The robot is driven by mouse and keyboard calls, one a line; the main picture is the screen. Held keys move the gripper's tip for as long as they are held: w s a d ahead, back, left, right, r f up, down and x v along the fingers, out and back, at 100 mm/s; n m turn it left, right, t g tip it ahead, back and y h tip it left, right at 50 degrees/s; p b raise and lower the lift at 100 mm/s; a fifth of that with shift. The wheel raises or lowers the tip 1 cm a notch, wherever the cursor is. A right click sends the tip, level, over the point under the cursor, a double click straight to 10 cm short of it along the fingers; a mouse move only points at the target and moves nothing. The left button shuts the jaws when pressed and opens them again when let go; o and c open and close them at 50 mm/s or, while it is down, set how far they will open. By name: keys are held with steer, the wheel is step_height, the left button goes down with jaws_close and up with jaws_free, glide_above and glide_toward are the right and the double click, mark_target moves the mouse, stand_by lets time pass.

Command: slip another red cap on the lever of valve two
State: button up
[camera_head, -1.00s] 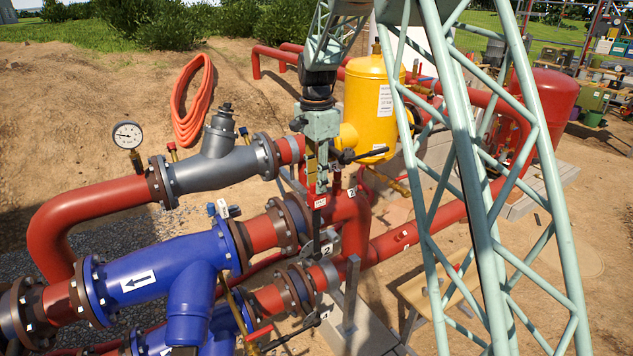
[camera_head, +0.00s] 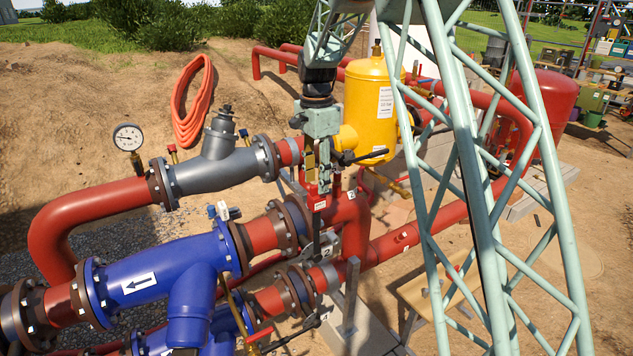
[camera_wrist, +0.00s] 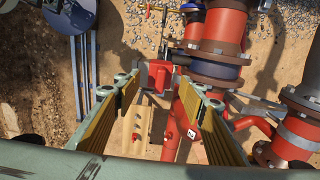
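My gripper (camera_head: 318,178) points down above valve two, with its yellow-padded fingers spread. In the wrist view my gripper (camera_wrist: 157,88) is open, and a red cap (camera_wrist: 158,73) shows between the fingertips, with gaps on both sides. In the head view the red cap (camera_head: 317,202) with a white label sits at the top of the dark upright lever (camera_head: 317,235) of valve two, just below the fingers. The number 2 plate (camera_head: 327,253) is beside the lever's lower end. How far down the cap sits on the lever is hard to tell.
A wooden table (camera_head: 420,297) with small red items stands at the lower right; it also shows in the wrist view (camera_wrist: 128,142). Blue pipe fittings (camera_head: 140,278), red pipes and a black lever (camera_head: 370,155) crowd around the gripper. A yellow tank (camera_head: 372,90) stands behind.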

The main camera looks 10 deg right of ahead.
steer(key=shift+r+p, duration=0.75)
steer(key=shift+r, duration=0.9)
steer(key=shift+r, duration=0.15)
step_height(320, 180, up, 12)
stand_by(0.3)
